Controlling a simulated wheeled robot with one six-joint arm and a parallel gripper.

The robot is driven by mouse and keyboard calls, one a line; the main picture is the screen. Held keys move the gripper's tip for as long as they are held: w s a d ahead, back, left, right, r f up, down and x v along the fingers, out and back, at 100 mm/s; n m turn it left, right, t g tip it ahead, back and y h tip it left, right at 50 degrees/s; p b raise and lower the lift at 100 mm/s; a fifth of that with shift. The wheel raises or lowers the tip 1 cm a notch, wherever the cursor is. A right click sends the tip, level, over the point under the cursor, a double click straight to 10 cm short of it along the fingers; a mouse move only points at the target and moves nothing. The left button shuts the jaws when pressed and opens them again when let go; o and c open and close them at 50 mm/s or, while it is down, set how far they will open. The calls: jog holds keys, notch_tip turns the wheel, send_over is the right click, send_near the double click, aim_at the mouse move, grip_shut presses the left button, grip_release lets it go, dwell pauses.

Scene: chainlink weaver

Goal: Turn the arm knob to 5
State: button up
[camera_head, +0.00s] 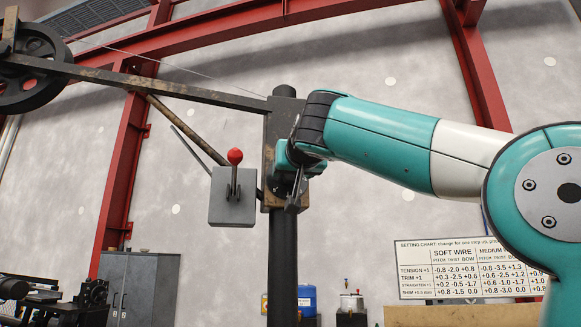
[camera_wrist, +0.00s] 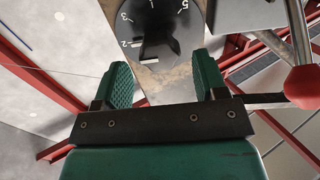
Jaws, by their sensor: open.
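The arm knob (camera_wrist: 172,28) is a dark round dial with white numerals at the top of the wrist view, partly cut off by the frame edge. In the head view my gripper (camera_head: 295,165) is at the dark post's plate, and the knob cannot be made out there.
A grey box (camera_head: 232,207) with a red-balled lever (camera_head: 235,157) sits just left of my gripper; the red ball is close on the right in the wrist view (camera_wrist: 302,86). A long beam (camera_head: 150,83) runs left to a wheel (camera_head: 30,68). A settings chart (camera_head: 470,269) hangs lower right.

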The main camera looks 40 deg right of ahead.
aim_at(290, 183)
jog(key=shift+p+x, duration=0.55)
jog(key=shift+x, duration=1.25)
jog(key=c, duration=0.9)
